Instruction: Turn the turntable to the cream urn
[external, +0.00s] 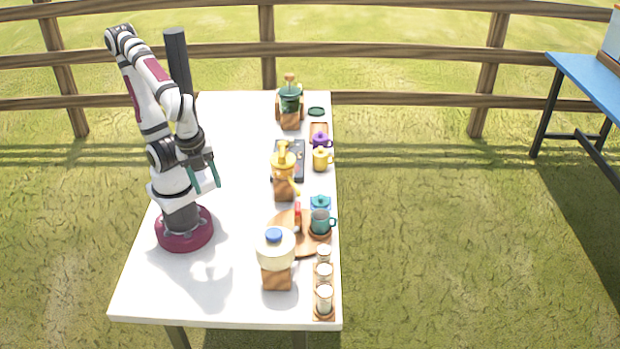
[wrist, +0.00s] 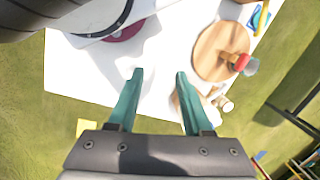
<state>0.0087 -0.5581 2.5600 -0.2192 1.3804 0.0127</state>
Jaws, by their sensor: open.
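The cream urn (external: 275,250) has a blue lid knob and stands on a wooden block near the front of the white table. The turntable (external: 308,246) is a round wooden disc just behind and right of it, partly hidden by the urn. The disc also shows at upper right in the wrist view (wrist: 212,42). My gripper (external: 204,184) is open and empty, high over the table's left side, apart from the turntable. Its teal fingers show in the wrist view (wrist: 160,72).
A yellow urn (external: 284,165) and a green urn (external: 290,100) stand farther back in the same row. Yellow (external: 321,159) and purple (external: 320,140) pots are along the right edge. Several jars stand on a wooden tray (external: 324,316) at front right. The table's left half is mostly clear.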

